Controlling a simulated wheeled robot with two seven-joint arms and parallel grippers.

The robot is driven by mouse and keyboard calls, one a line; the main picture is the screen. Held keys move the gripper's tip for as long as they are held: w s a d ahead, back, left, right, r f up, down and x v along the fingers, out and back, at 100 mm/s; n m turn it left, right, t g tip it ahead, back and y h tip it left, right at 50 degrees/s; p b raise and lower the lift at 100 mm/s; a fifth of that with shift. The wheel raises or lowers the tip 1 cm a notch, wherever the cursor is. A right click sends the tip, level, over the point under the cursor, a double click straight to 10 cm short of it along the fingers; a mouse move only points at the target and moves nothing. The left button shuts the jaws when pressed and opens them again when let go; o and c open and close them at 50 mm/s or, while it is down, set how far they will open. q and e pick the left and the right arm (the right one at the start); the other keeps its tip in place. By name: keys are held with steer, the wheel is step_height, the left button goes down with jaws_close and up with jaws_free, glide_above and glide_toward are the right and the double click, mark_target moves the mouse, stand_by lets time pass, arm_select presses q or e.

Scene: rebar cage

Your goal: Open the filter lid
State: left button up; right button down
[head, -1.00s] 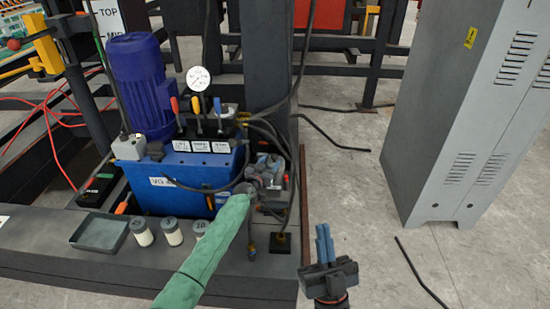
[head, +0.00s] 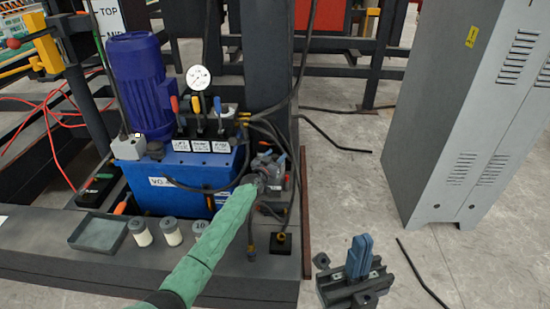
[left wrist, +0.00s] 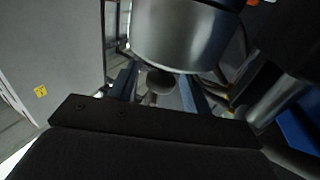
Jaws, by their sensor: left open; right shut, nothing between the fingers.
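My left gripper (head: 262,180) is at the end of the green-sleeved arm, at the small grey fittings right of the blue tank (head: 225,165). In the left wrist view my left gripper (left wrist: 160,90) is open, with a finger on each side of a round grey knob (left wrist: 160,82). A large silver cylinder (left wrist: 185,38), apparently the filter, is just beyond and above the knob. Whether the knob belongs to its lid, and whether the fingers touch it, I cannot tell. My right gripper (head: 358,256) is shut and empty, over the floor at lower right.
A purple-blue motor (head: 140,85), a gauge (head: 198,77) and several levers stand on the tank. Small jars (head: 172,231) and a grey tray (head: 97,233) stand in front. Hoses (head: 275,125) run close by my left gripper. A grey cabinet (head: 455,120) stands right.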

arm_select(q)
jaws_close()
stand_by(0.3)
